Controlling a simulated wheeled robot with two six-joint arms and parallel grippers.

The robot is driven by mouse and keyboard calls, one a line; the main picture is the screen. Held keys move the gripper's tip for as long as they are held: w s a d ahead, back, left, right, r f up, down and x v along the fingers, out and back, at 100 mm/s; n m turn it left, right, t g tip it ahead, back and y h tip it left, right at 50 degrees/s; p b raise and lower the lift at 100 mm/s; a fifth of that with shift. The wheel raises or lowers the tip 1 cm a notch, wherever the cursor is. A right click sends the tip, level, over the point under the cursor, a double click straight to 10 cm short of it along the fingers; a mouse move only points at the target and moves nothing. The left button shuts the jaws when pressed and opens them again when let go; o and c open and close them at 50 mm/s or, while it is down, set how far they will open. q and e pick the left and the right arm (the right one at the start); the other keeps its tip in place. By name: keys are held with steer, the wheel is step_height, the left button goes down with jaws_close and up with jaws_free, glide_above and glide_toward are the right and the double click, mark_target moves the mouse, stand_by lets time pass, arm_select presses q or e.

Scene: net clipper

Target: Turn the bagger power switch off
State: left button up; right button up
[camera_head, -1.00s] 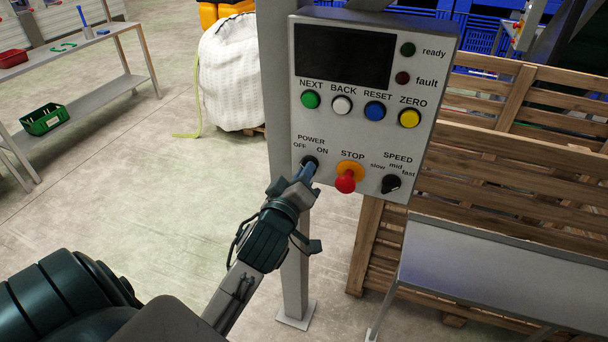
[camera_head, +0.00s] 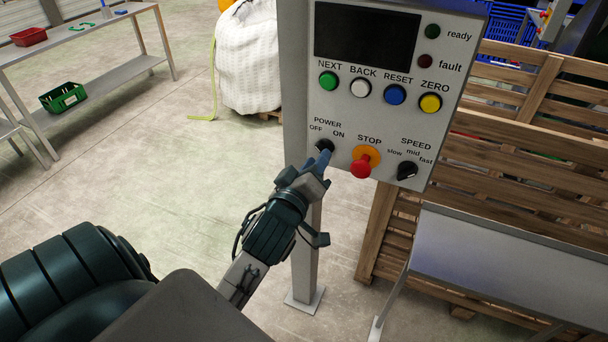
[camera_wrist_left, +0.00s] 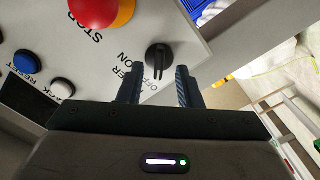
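The power switch (camera_head: 325,146) is a small black knob low on the left of the grey control panel, below the labels OFF and ON. In the left wrist view the knob (camera_wrist_left: 158,57) has a raised bar running roughly up and down; I cannot tell which label it points to. My left gripper (camera_head: 322,162) is just in front of the knob and partly covers it. My right gripper is out of view.
The red stop button (camera_head: 362,167) on its orange base sits right beside the switch. The speed knob (camera_head: 407,170) is farther right, and several coloured buttons are above. A wooden pallet (camera_head: 500,180) and a grey table (camera_head: 510,255) stand at right.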

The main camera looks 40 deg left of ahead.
arm_select(q)
steer(key=p+v, duration=0.6)
steer(key=v, duration=0.2)
steer(key=shift+s, duration=0.35)
steer(key=shift+f, duration=0.1)
